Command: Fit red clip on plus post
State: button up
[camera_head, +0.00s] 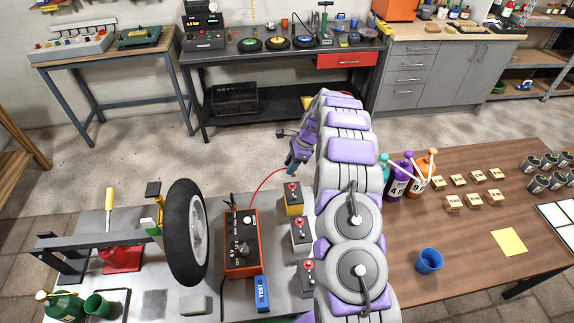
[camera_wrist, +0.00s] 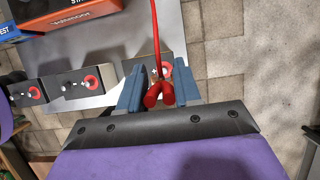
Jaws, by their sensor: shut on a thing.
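The red cable also arcs from the orange charger (camera_head: 241,250) in the head view. A battery lies behind the clip in the wrist view, and its post is mostly hidden. Whether the clip touches it I cannot tell. Two more batteries (camera_wrist: 75,88) (camera_wrist: 24,94) show red-ringed posts.
A wheel (camera_head: 187,232) stands on the bench left of the charger, with a blue TEST box (camera_head: 262,293) in front. The brown table (camera_head: 450,270) on the right holds bottles, small boxes and a blue cup (camera_head: 429,261). Open floor lies beyond the bench.

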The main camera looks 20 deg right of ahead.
jog(key=shift+f+b, duration=1.55)
jog(key=shift+f, duration=0.8)
jog(key=shift+s+f+p, duration=0.1)
jog(key=shift+p, duration=0.85)
jog(key=shift+f, duration=0.8)
jog(key=shift+f+p, duration=0.35)
jog(key=shift+p, duration=0.4)
dwell(0.4)
jog(key=o, duration=1.7)
jog(key=shift+r, duration=0.15)
